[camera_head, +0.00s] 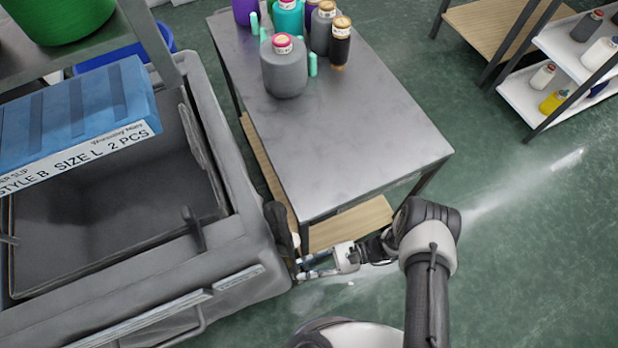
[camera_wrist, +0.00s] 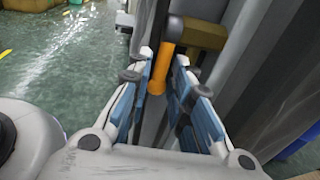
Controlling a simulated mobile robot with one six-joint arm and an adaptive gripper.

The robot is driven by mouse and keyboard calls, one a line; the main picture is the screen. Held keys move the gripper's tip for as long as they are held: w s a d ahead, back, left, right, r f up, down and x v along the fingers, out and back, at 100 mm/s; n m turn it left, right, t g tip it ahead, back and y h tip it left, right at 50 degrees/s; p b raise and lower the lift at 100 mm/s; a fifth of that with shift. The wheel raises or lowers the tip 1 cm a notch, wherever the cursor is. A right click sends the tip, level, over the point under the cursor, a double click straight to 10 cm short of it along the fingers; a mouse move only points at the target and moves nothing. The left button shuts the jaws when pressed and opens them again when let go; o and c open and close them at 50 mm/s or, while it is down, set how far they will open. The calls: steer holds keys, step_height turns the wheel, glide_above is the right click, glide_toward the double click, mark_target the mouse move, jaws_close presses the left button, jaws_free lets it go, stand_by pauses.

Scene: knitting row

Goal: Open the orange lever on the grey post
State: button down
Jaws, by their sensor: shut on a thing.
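A grey upright (camera_wrist: 147,22), perhaps the post, stands beside the lever. My gripper (camera_wrist: 164,66) has its blue-padded fingers on either side of the lever and is shut on it. In the head view, my gripper (camera_head: 300,268) reaches left to the corner of the grey bin, below the table's near corner. The lever cannot be made out there.
A shelf rack (camera_head: 560,70) is at upper right. Green floor (camera_head: 530,240) on the right is clear.

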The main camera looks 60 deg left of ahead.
steer(key=shift+s+d+f+g, duration=0.1)
steer(key=shift+s+f+g, duration=0.2)
stand_by(0.4)
steer(key=c, duration=1.6)
jaws_free()
steer(key=shift+r, duration=0.1)
steer(key=shift+w, duration=0.1)
steer(key=v, duration=1.1)
steer(key=shift+w, duration=0.4)
